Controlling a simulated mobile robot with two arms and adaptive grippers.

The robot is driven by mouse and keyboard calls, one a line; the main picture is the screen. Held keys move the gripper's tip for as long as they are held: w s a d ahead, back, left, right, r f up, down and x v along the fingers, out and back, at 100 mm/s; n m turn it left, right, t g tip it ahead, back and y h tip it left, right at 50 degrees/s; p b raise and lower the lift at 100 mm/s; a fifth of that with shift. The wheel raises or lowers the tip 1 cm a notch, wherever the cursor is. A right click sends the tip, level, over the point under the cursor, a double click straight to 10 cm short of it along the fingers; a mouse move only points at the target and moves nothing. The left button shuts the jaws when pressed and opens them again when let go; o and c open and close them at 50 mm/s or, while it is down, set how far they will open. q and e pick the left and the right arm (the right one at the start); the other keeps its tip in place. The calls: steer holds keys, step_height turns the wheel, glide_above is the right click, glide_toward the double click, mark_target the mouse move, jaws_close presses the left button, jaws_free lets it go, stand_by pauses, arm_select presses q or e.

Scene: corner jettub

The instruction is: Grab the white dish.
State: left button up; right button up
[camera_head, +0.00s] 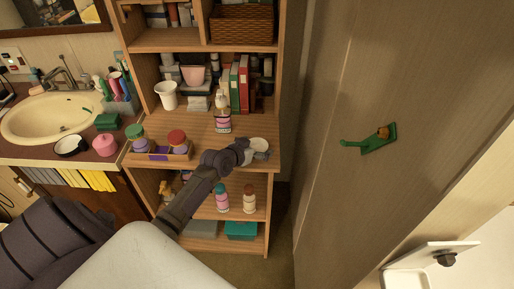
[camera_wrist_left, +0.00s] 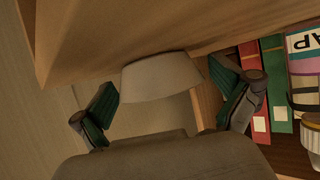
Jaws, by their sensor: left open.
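A small white dish (camera_head: 259,144) sits near the right end of the wooden shelf in the head view. My left gripper (camera_head: 248,153) is right beside it and partly overlaps it in that view. In the left wrist view the pale dish (camera_wrist_left: 163,78) shows between the two spread fingers of my left gripper (camera_wrist_left: 164,88). The fingers are open, with one on either side of the dish, and gaps show between them and it. My right gripper is not in view.
A pink-and-white bottle (camera_head: 223,123) stands left of the dish, with red and green books (camera_head: 238,88) behind. A wooden tray (camera_head: 172,153) with jars is farther left. Bottles (camera_head: 249,199) stand on the shelf below. A wooden panel (camera_head: 340,100) rises at right.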

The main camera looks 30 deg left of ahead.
arm_select(q)
steer(key=c, duration=1.1)
steer(key=shift+r, duration=0.15)
